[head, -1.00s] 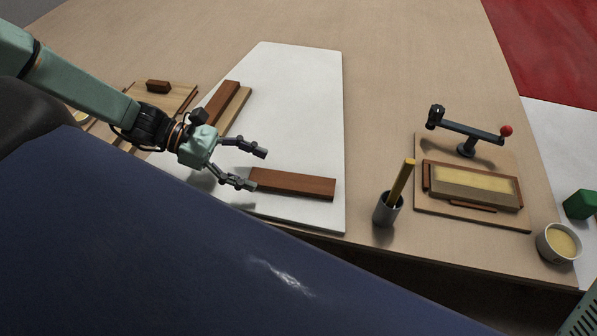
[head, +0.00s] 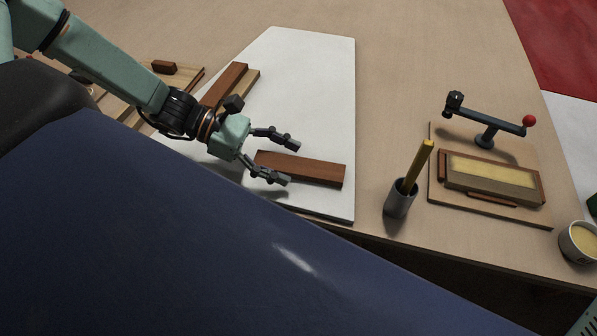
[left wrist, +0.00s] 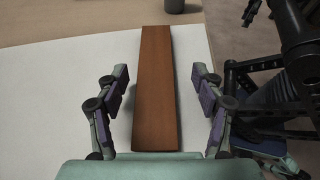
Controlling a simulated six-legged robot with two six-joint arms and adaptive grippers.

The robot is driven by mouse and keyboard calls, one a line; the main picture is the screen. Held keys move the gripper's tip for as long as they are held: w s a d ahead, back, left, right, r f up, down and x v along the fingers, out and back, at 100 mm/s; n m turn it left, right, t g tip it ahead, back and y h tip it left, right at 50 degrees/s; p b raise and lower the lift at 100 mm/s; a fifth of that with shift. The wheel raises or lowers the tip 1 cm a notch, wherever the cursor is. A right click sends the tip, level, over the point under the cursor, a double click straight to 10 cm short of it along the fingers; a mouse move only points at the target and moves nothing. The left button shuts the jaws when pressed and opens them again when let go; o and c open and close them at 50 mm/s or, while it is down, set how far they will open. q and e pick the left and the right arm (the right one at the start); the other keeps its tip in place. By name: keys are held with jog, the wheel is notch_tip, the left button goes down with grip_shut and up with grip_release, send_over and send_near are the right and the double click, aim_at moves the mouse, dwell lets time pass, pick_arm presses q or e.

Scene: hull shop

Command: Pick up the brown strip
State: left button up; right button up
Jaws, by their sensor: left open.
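The brown strip (head: 308,168) lies flat on the white board (head: 318,70), near the board's front edge. My left gripper (head: 292,162) is open and empty, over the left part of the strip. In the left wrist view the strip (left wrist: 155,88) runs lengthwise away from me between the spread fingers of my left gripper (left wrist: 160,95). Neither finger appears to touch it there. How high the fingers are above the board is hard to tell. My right gripper does not show in the head view.
Another brown piece (head: 227,86) lies beside a lighter wood piece (head: 244,90) farther left on the board. A grey cup (head: 400,199) with a yellow stick stands right of the board. A fixture with a red-knobbed lever (head: 490,127) and a bowl (head: 579,242) are farther right.

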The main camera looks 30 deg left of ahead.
aim_at(299, 168)
pick_arm(q)
jog(key=shift+w+d+f+b, duration=0.7)
jog(key=shift+d+f, duration=0.05)
jog(key=shift+s+d+r, duration=0.2)
jog(key=shift+s+r, duration=0.05)
jog(key=shift+s, duration=0.05)
jog(key=shift+w+a+f, duration=0.1)
jog(key=shift+w+f, duration=0.05)
jog(key=shift+w, duration=0.1)
jog(key=c, duration=0.3)
jog(key=shift+s, duration=0.15)
jog(key=c, duration=1)
